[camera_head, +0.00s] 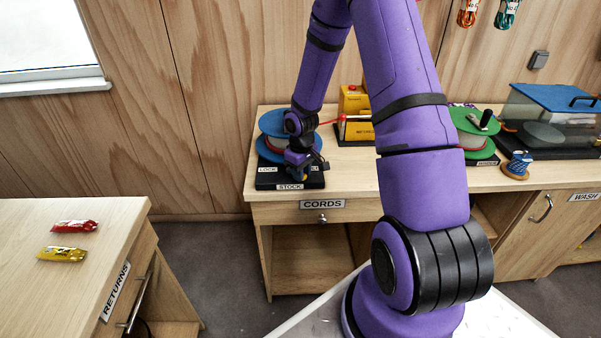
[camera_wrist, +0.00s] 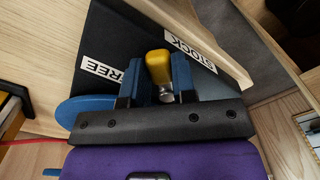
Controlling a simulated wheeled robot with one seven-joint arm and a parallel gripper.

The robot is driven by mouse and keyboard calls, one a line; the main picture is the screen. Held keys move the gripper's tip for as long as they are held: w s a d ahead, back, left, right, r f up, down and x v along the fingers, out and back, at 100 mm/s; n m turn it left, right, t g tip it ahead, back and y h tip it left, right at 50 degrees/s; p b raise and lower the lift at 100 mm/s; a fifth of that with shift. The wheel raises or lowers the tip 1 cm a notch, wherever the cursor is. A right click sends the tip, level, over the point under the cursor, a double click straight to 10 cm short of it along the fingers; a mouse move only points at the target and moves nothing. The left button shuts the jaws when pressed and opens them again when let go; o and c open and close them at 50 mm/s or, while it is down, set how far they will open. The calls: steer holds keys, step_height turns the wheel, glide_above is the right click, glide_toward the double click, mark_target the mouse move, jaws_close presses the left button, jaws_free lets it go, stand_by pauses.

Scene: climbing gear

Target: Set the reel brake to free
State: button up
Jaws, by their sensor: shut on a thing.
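The stock reel is blue with a red cord (camera_head: 272,143) and stands on a black base (camera_head: 265,183) at the left end of the far bench. In the head view the base carries LOCK (camera_head: 267,169) and STOCK labels. In the wrist view the FREE label (camera_wrist: 104,72) shows left of the yellow brake knob (camera_wrist: 158,66), and STOCK shows up and right of it. My gripper (camera_wrist: 157,82) is shut on the knob, its blue fingers on either side. In the head view my gripper (camera_head: 304,172) hides the base's right part. The exact brake setting is unclear.
A yellow machine (camera_head: 355,104) stands right of the reel, with the red cord running to it. A returns table (camera_head: 60,300) is at left.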

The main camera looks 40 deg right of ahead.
steer(key=o, duration=0.9)
steer(key=shift+r, duration=0.1)
step_height(320, 180, up, 11)
steer(key=shift+f, duration=0.2)
steer(key=shift+r, duration=0.1)
steer(key=s+a+r+m+t+h, duration=0.1)
steer(key=s+a+r, duration=0.3)
steer(key=r, duration=0.5)
steer(key=s+a+r+t+h, duration=0.1)
steer(key=s+a+r, duration=0.3)
steer(key=r, duration=0.6)
steer(key=s+a+r+t, duration=0.1)
steer(key=s+a+r, duration=0.1)
steer(key=s, duration=0.4)
steer(key=s+a+r+m+t+y, duration=0.1)
steer(key=s+a+r, duration=0.1)
steer(key=s+r, duration=0.2)
steer(key=s+a+r+t+y, duration=0.1)
steer(key=s+a+r, duration=0.1)
steer(key=s, duration=0.6)
steer(key=shift+v, duration=0.75)
